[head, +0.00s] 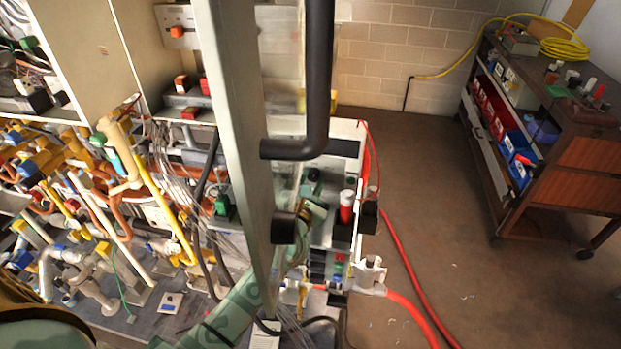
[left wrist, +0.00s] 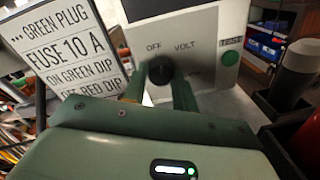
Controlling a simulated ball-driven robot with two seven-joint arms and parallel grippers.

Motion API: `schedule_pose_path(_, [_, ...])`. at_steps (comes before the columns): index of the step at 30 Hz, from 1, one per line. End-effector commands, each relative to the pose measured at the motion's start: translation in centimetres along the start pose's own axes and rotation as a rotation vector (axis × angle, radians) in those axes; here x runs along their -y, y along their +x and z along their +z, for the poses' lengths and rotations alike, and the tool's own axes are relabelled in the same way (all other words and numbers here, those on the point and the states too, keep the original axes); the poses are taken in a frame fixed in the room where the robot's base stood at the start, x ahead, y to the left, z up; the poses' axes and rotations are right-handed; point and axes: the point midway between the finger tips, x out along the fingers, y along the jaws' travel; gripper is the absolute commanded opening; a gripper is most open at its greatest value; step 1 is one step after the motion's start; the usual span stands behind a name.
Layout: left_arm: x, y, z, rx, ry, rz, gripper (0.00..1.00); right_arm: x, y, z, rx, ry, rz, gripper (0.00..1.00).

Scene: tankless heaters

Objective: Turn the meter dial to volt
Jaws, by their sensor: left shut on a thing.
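The meter's light grey face (left wrist: 208,40) fills the upper middle of the left wrist view, with OFF printed above left of the dial and VOLT above right. The black round dial (left wrist: 160,69) sits between the two green fingers of my left gripper (left wrist: 159,86), which is shut on it. I cannot make out which mark the dial points to. In the head view my left gripper (head: 312,215) is partly hidden behind a pale upright frame and its black handle; the dial cannot be made out there. My right gripper is not in view.
A sign with fuse and plug text (left wrist: 60,50) stands left of the meter. A pale frame with a black handle (head: 320,90) crosses the head view. A cluttered bench is left; a brown cart (head: 585,155) stands right on open floor.

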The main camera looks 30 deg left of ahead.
Motion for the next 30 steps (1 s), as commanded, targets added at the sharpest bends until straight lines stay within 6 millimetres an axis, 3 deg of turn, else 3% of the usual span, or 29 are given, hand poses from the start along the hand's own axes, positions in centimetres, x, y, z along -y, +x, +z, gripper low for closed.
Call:
schedule_pose_path(15, [-0.1, 0.0, 0.4, -0.026, 0.477, -0.007, 0.05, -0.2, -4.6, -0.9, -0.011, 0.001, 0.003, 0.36])
schedule_pose_path(30, [0.1, 0.0, 0.2, -0.040, 0.748, -0.010, 0.05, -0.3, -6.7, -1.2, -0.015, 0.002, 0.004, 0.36])
